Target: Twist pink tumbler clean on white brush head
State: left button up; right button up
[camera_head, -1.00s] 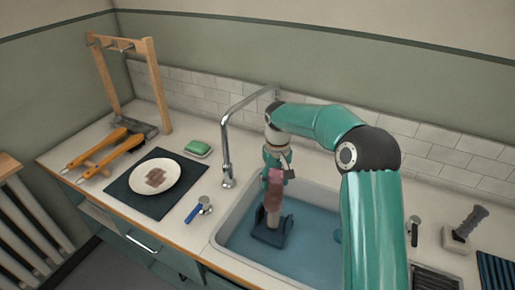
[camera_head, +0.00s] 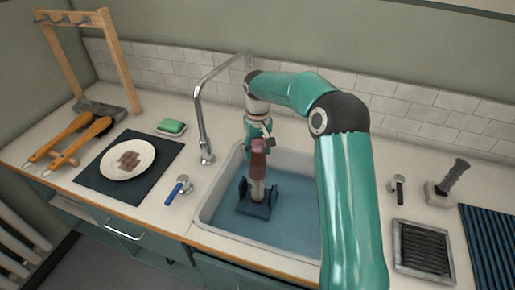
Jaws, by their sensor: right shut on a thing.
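The pink tumbler (camera_head: 258,161) is upright over the sink, gripped near its top by my right gripper (camera_head: 260,138), which is shut on it and points down. Below the tumbler's lower end a pale shaft, the white brush head (camera_head: 257,190), shows. It stands on a dark blue base (camera_head: 254,209) with raised sides in the sink. The tumbler sits over the brush head's upper part; how far the brush reaches inside is hidden. My left gripper is out of view.
The sink (camera_head: 215,200) has a blue bottom and a tall chrome faucet (camera_head: 202,130) at its back left. A plate (camera_head: 146,166) with brown stains lies on a dark mat (camera_head: 95,178) at left. A green soap (camera_head: 172,127), wooden rack (camera_head: 112,50) and drain grate (camera_head: 423,249) stand around.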

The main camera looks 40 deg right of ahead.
aim_at(257, 175)
notch_tip(257, 175, down, 5)
jog(key=b, duration=0.3)
jog(key=shift+b, duration=0.35)
jog(key=shift+f+b, duration=1.9)
jog(key=shift+f, duration=1.15)
jog(key=o, duration=0.8)
jog(key=c, duration=0.7)
jog(key=shift+f, duration=0.45)
